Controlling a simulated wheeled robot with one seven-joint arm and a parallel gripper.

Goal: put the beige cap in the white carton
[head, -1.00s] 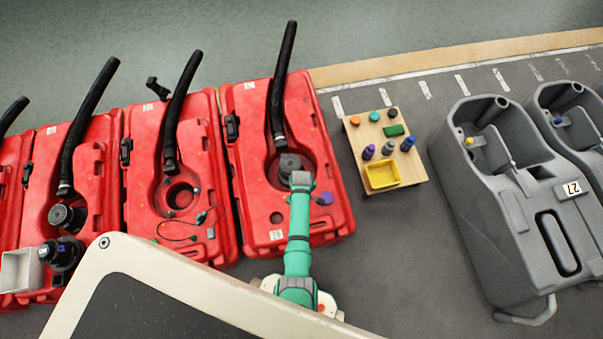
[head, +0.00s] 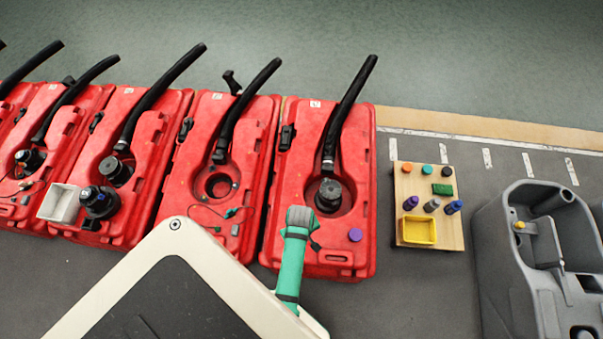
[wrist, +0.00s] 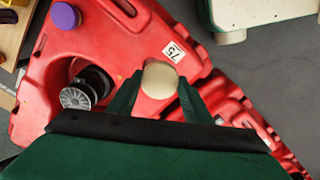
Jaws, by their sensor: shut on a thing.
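The beige cap (wrist: 159,80) is round and pale, held between the two green fingers of my gripper (wrist: 157,92) in the wrist view. It is above a red tank marked 75. In the head view the cap and the fingers do not show; only part of my green arm is visible. The white carton (head: 61,189) is an open box at the left of the head view, on the front of a red tank, beside a black motor unit. Its visible inside looks empty. The carton does not show in the wrist view.
Red tanks with black hoses (head: 347,115) stand in a row. A black motor unit (head: 99,203) is right beside the carton. A purple cap (head: 355,235) sits on the rightmost red tank. A wooden board (head: 448,180) holds caps and a yellow tray (head: 419,231).

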